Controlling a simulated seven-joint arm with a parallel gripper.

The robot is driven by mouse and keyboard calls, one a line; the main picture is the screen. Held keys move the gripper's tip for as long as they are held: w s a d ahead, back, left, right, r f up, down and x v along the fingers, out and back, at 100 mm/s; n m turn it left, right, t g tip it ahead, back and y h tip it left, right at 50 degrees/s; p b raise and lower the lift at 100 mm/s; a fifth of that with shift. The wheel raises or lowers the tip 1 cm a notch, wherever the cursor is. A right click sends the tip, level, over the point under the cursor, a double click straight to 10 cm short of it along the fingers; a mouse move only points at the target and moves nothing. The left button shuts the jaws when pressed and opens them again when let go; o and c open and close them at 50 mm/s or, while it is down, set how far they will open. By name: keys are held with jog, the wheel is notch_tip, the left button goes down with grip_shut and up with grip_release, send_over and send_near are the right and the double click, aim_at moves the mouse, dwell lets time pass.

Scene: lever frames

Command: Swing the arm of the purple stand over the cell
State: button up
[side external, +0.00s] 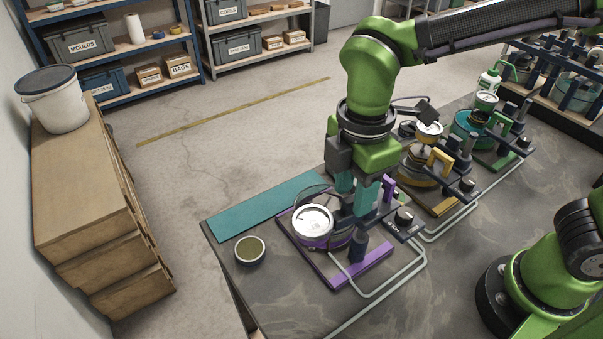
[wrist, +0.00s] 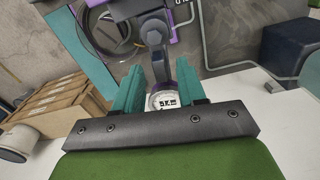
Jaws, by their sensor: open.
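The purple stand (side external: 372,265) is on the near end of the grey bench, with a round cell (side external: 313,222) showing a bright disc top on its left part. A dark upright post (side external: 357,248) rises from its base. My gripper (side external: 353,204) points down over the stand, its teal fingers apart. The fingers partly hide the stand's arm, so I cannot tell its exact angle. In the wrist view, a dark bar (wrist: 158,62) with a round white label lies between the open fingers (wrist: 159,95); contact cannot be told. Purple parts of the stand also show there (wrist: 172,22).
A yellow stand (side external: 440,200) and a green stand (side external: 497,157) stand further along the bench, close to my gripper's right. A small bowl (side external: 250,250) sits left of the purple stand, and a teal strip (side external: 265,207) lies behind. Pale tubing (side external: 400,282) runs along the front.

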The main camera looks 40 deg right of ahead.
jog(key=shift+f, duration=0.6)
grip_shut()
